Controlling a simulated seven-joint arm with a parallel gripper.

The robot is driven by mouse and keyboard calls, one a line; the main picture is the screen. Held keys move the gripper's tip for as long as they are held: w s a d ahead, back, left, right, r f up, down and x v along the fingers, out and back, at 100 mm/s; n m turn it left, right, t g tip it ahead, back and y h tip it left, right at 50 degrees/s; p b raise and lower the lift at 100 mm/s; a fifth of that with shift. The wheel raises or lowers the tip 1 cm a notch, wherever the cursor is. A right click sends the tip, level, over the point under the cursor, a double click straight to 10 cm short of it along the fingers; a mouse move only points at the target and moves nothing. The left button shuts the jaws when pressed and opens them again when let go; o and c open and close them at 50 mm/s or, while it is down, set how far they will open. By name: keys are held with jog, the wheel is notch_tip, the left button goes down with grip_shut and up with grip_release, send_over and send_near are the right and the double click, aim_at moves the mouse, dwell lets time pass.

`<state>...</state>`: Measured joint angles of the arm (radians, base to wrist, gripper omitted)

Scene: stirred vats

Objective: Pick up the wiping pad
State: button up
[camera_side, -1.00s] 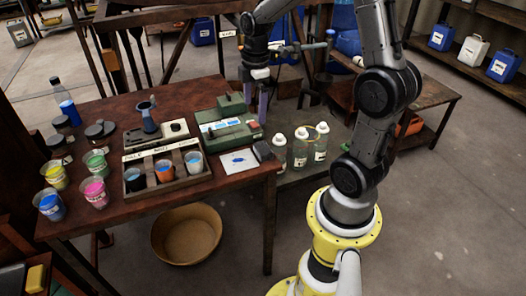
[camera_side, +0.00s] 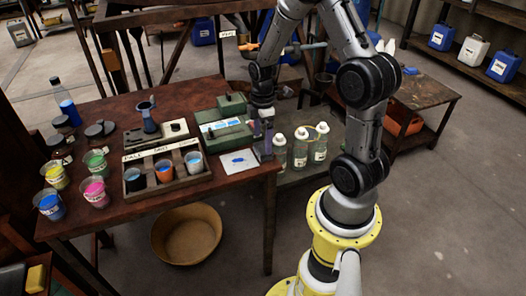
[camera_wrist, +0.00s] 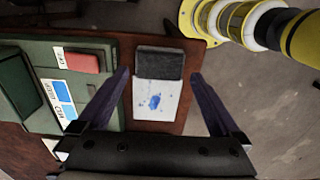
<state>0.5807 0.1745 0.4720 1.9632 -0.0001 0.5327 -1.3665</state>
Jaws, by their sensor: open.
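The wiping pad (camera_wrist: 160,63) is a dark grey block at the table's edge, at the end of a white sheet with blue stains (camera_wrist: 157,100). My gripper (camera_wrist: 161,73) is open, with its two purple fingers apart on either side of the pad in the wrist view. Nothing is between the fingers in their grip. In the side view my gripper (camera_side: 264,148) points down over the table's right corner and hides most of the pad. I cannot tell whether the fingertips touch the table.
A green device with a red switch (camera_wrist: 82,62) stands close left of my gripper. White-capped bottles (camera_side: 300,147) stand just right of the table. A rack of paint cups (camera_side: 165,172) and several loose cups (camera_side: 95,191) are farther left.

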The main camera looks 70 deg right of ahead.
aim_at(263, 147)
notch_tip(263, 147, down, 3)
jog(key=shift+d+f, duration=0.1)
jog(key=shift+f, duration=0.1)
jog(key=c, duration=1.1)
jog(key=shift+r, duration=0.1)
